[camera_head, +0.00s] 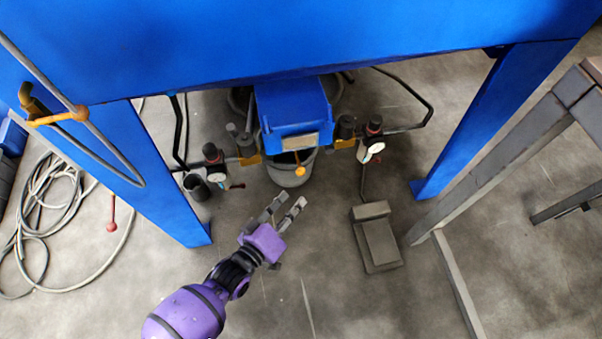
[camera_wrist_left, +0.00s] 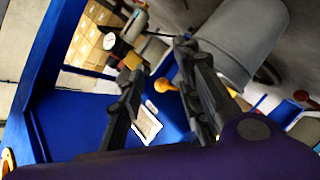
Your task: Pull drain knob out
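The drain knob (camera_head: 299,171) is a small yellow-orange knob below the front of the blue box (camera_head: 292,105) under the blue machine. In the left wrist view the yellow knob (camera_wrist_left: 164,85) shows between my two dark fingers, beyond them. My left gripper (camera_head: 288,199) is open and empty, a little below the knob in the head view, with its fingers pointing up toward it. I see no contact with the knob. My right gripper is in neither view.
A grey bucket (camera_head: 290,174) stands behind and below the knob. Gauges with valves flank the box, one at the left (camera_head: 217,176) and one at the right (camera_head: 371,150). A foot pedal (camera_head: 378,243) lies on the floor at right. Blue machine legs stand either side.

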